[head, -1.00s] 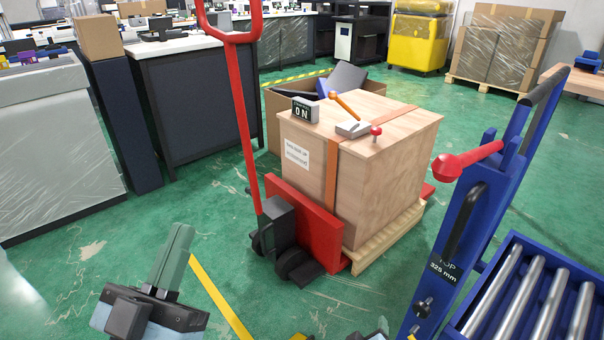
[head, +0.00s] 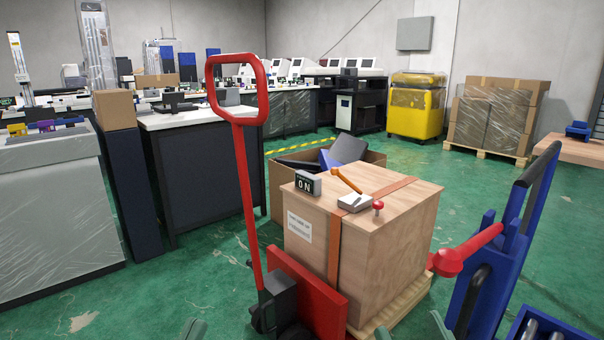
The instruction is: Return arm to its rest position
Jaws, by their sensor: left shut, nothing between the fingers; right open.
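My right gripper (head: 411,328) shows as two separate fingertips at the bottom edge, in front of the wooden crate (head: 385,255). It is open with nothing seen between the fingers. The rest of both arms is below the view. The crate sits on a pallet (head: 405,303) at the red hand pallet truck (head: 322,298), whose red handle (head: 243,160) stands up at its left.
A small "ON" box (head: 308,184), an orange-handled tool (head: 352,190) and a red knob (head: 378,207) are on the crate. A blue frame (head: 480,285) with a red handle stands at right. An open carton (head: 278,192) is behind. Green floor is clear at left.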

